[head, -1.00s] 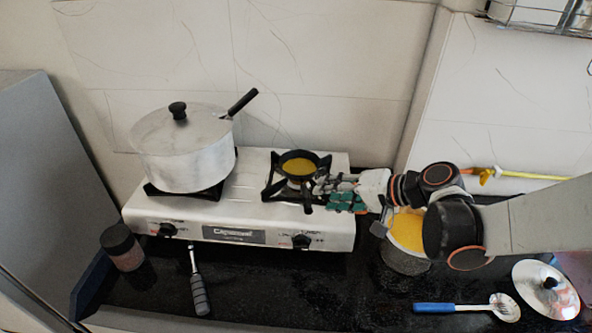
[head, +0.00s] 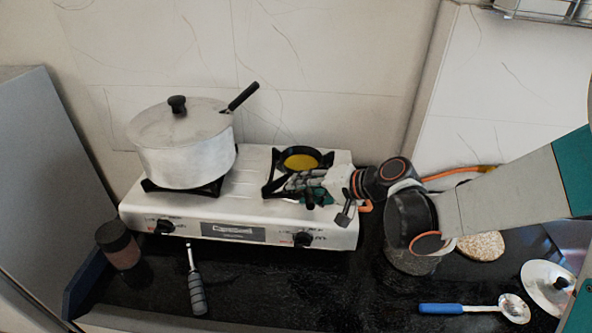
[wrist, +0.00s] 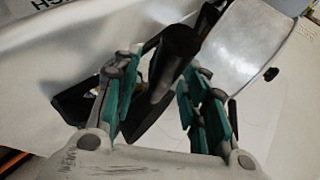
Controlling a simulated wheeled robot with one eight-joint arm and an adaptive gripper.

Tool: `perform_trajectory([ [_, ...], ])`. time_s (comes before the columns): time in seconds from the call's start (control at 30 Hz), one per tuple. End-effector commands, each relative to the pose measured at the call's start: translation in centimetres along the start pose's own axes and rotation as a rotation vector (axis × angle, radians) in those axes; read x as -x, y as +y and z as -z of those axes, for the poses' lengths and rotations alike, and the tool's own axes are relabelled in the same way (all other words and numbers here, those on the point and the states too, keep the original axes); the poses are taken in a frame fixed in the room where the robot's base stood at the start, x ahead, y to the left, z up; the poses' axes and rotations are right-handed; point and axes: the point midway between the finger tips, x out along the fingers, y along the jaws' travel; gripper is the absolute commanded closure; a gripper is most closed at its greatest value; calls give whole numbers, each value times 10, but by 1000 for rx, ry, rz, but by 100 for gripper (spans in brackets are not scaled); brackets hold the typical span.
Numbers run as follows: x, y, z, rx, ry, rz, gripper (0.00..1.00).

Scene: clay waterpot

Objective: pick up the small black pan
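The small black pan (head: 301,154), with yellow contents, sits on the right burner of the white stove in the head view. My gripper (head: 303,183) is at the pan's near side and hides its near rim and handle there. In the wrist view, a dark handle-like bar (wrist: 178,50) lies between the teal-padded fingers of my gripper (wrist: 160,105). Gaps show between the bar and the pads, so the gripper looks open around it. Whether either pad touches it is hard to tell.
A large lidded silver pot (head: 185,150) stands on the left burner of the stove (head: 150,213). A grey pot (head: 408,262) stands under my arm. A jar (head: 118,245), a grey-handled utensil (head: 196,285), a blue-handled ladle (head: 445,308) and a lid (head: 548,285) lie around the black counter.

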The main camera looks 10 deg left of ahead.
Motion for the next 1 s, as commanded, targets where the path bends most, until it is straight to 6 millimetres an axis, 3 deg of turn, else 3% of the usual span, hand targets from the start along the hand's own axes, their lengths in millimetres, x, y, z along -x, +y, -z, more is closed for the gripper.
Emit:
perform_trajectory([
  [0.07, 1, 0, 0, 0, 0, 0, 62],
  [0.23, 0, 0, 0, 0, 0, 0, 100],
  [0.73, 4, -5, 1, 0, 0, 1, 100],
  [1.0, 23, -35, 9, 0, 0, 1, 100],
])
